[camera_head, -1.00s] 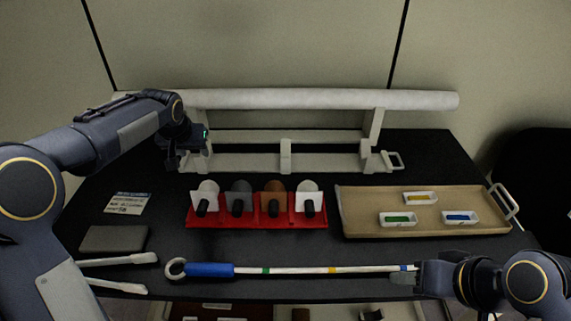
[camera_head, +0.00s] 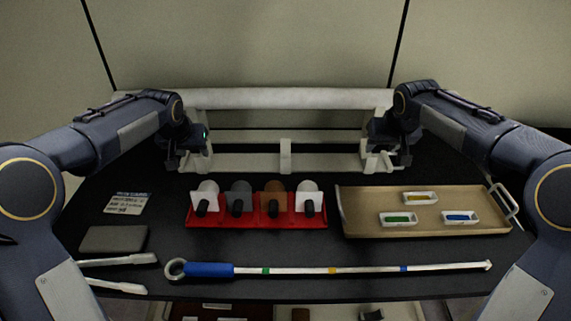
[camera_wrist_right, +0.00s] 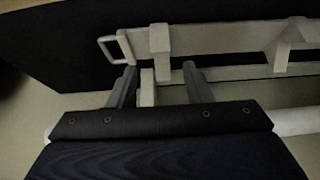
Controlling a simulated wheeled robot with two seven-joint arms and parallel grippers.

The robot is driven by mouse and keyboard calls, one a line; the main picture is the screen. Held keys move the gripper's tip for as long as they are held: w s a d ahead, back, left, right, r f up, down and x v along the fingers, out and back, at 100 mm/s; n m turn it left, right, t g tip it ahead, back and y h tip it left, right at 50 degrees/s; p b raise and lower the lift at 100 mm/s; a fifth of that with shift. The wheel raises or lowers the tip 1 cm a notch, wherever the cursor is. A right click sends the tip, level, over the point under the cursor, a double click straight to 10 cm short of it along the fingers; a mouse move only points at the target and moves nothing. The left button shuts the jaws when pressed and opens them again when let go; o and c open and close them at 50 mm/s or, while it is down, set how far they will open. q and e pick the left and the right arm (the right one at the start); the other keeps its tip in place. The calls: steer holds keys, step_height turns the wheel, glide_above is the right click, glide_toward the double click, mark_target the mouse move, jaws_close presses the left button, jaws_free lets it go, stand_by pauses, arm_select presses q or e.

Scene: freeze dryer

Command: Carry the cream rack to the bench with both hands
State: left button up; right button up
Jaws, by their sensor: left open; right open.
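The cream rack (camera_head: 285,162) stands at the back of the black bench, with a long pale roll (camera_head: 280,98) along its top. My left gripper (camera_head: 190,160) is at the rack's left end, open, with its fingers near the left upright. My right gripper (camera_head: 388,158) is at the rack's right end, open. In the right wrist view its two fingers (camera_wrist_right: 158,85) stand on either side of a cream upright of the rack (camera_wrist_right: 147,88). A cream loop handle (camera_wrist_right: 110,48) shows at the rack's end there. Contact is not clear at either end.
A red holder (camera_head: 258,221) with several stoppered pieces stands mid-bench. A tan tray (camera_head: 375,222) with three small dishes is at right. A long rod with a blue grip (camera_head: 210,269) lies along the front. A grey pad (camera_head: 114,239) and a label card (camera_head: 127,203) lie at left.

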mark_target(201, 161)
steer(key=x, duration=1)
steer(key=shift+w+f, duration=0.2)
steer(key=shift+f, duration=0.15)
arm_select(q)
steer(key=shift+x, duration=4)
jaws_close()
arm_select(e)
jaws_close()
